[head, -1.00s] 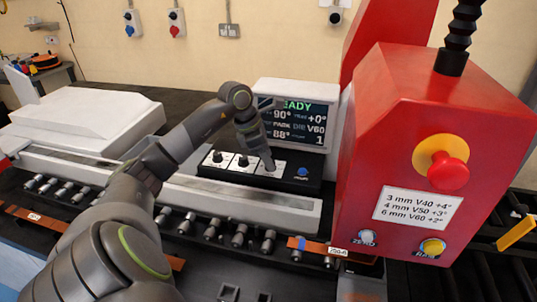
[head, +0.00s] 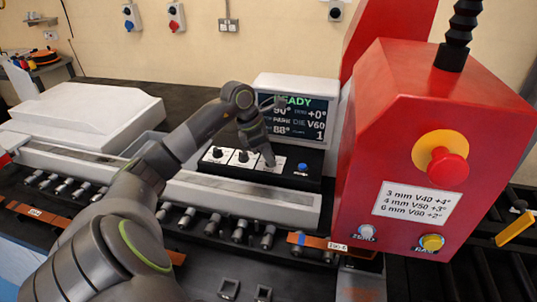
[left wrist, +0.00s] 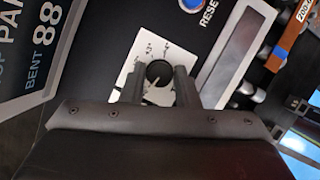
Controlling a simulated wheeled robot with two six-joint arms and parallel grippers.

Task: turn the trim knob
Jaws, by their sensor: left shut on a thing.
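My left gripper (head: 270,161) reaches down onto the rightmost white dial plate (head: 279,167) of the black control panel, where it hides the knob in the head view. In the left wrist view the black trim knob (left wrist: 158,73) with a pale pointer line sits between the fingers of my left gripper (left wrist: 159,85), on a white plate with scale marks. The gripper is shut on it. The screen (head: 296,117) shows READY in green, 90°, a +0° value, DIE V60 and 88°. My right gripper is not in view.
Two other knobs (head: 231,156) stand left of the held one, and a blue RESET button (head: 302,168) to its right. A red cabinet (head: 390,125) with an emergency stop (head: 446,165) and a bend label (head: 411,203) rises at the right. A beam (head: 255,203) runs in front.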

